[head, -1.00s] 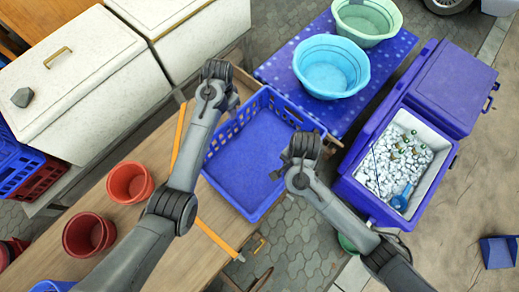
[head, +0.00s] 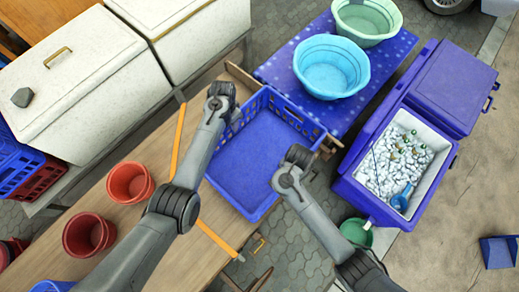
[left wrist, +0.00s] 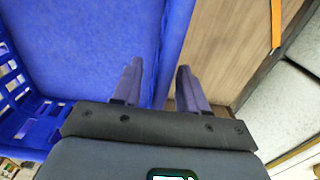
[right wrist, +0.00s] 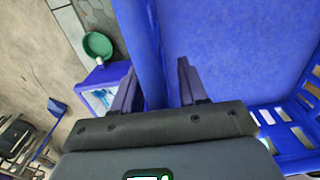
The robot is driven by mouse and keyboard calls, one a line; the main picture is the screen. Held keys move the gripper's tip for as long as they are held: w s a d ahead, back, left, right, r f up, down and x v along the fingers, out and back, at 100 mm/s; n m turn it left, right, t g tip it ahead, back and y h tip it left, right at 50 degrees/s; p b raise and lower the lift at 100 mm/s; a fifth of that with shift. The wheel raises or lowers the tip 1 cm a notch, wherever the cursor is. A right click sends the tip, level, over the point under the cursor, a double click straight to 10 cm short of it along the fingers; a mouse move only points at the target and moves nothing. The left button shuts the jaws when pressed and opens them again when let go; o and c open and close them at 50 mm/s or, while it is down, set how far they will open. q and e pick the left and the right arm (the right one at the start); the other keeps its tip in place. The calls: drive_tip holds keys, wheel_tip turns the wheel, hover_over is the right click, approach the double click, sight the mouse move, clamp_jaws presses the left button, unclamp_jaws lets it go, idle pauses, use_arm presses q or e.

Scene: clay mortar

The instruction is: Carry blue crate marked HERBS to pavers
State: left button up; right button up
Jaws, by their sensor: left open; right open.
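The blue crate (head: 245,160) sits on the wooden table, empty, with lattice sides; I see no HERBS mark on it. My left gripper (head: 222,98) is at its left wall. In the left wrist view the open fingers (left wrist: 157,70) straddle that wall (left wrist: 166,50), one inside, one over the wood. My right gripper (head: 298,160) is at the right wall. In the right wrist view its open fingers (right wrist: 156,72) straddle the wall (right wrist: 147,50). Whether the fingers touch the walls I cannot tell. Grey pavers (head: 300,235) show below right of the table.
An orange strap (head: 178,140) and red pots (head: 130,182) lie left of the crate on the table. A blue table with basins (head: 330,68) stands behind. A purple cooler of ice (head: 375,200) stands right, with a green bucket (head: 356,232) by it.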

use_arm(q)
clamp_jaws()
use_arm(e)
clamp_jaws()
use_arm(q)
drive_tip(key=shift+r, duration=0.1)
use_arm(e)
drive_tip(key=shift+r, duration=0.1)
idle(0.9)
